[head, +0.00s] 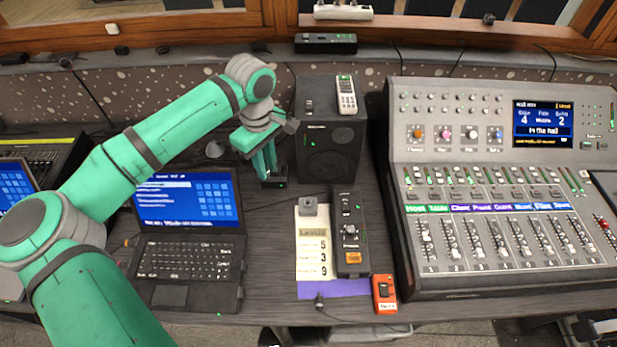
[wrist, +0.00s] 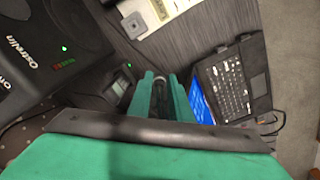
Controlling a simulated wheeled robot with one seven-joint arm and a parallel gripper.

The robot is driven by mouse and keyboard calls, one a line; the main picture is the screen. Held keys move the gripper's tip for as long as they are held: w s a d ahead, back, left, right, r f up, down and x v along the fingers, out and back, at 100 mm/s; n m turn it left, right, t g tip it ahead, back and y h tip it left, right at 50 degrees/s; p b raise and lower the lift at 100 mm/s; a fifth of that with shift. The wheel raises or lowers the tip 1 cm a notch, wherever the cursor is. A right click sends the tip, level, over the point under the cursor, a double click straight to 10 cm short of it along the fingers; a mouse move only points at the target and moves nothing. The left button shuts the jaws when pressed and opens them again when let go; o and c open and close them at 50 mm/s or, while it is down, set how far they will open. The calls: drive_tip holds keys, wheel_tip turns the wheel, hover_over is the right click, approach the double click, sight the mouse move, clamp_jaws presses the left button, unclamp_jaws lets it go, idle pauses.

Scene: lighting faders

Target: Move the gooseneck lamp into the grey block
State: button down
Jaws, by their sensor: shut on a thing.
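My gripper (head: 268,172) is low at the left side of the black speaker, just above a small black box. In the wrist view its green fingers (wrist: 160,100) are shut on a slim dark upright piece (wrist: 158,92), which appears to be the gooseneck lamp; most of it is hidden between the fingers. Whether its lower end sits in the black box I cannot tell. The grey block (head: 309,207) stands on the top of a printed sheet, right of and nearer than my gripper. It also shows in the wrist view (wrist: 137,25), with a dark round hole on top.
The small black box (head: 274,183) stands between the laptop (head: 190,262) and the speaker (head: 328,150). A black controller (head: 350,240) lies right of the sheet (head: 311,250). The mixing desk (head: 505,190) fills the right. Bare tabletop (head: 268,235) lies left of the sheet.

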drive_tip(key=shift+m, duration=0.8)
drive_tip(key=shift+w+d+f, duration=0.4)
drive_tip(key=shift+d+f, duration=1.4)
drive_tip(key=shift+f, duration=0.4)
drive_tip(key=shift+w+d+f, duration=0.45)
drive_tip(key=shift+d+f, duration=1.4)
drive_tip(key=shift+f, duration=0.4)
drive_tip(key=shift+w+d+f, duration=0.4)
drive_tip(key=shift+d+f, duration=1.4)
drive_tip(key=shift+f, duration=0.4)
drive_tip(key=shift+a+f, duration=0.1)
drive_tip(key=shift+f, duration=0.75)
drive_tip(key=shift+w, duration=0.1)
drive_tip(key=shift+f, duration=0.1)
drive_tip(key=shift+s+f, duration=0.2)
drive_tip(key=shift+f, duration=0.8)
